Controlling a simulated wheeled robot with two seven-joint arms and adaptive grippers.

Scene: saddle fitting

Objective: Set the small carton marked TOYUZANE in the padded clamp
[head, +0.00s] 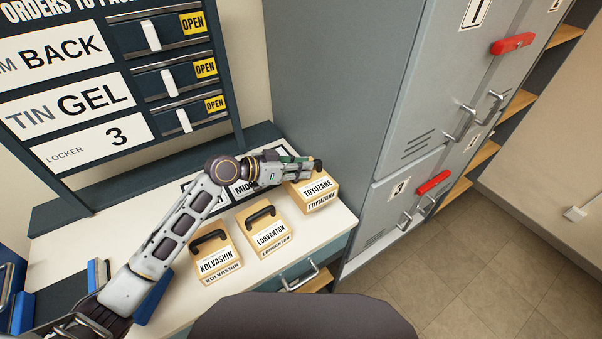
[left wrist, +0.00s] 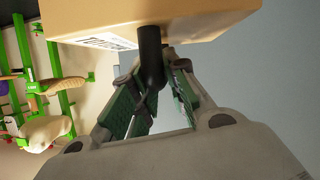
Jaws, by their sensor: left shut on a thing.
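The small carton marked TOYUZANE (head: 317,193) is tan, with a black handle on top, at the right end of the white counter. My left gripper (head: 305,163) is at its handle, and the left wrist view shows the gripper (left wrist: 153,88) shut on that black handle (left wrist: 151,55). The carton's tan body (left wrist: 150,18) fills the top of that view. I cannot tell whether its base touches the counter. No padded clamp can be made out for certain. My right gripper is not in view.
Cartons marked LORVANTON (head: 268,238) and KOLVASHIN (head: 217,262) stand on the white counter (head: 325,235) nearby. An order board (head: 75,90) rises behind. Grey lockers (head: 400,190) with red bars stand right. Green frames (left wrist: 40,90) with pale objects show in the left wrist view.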

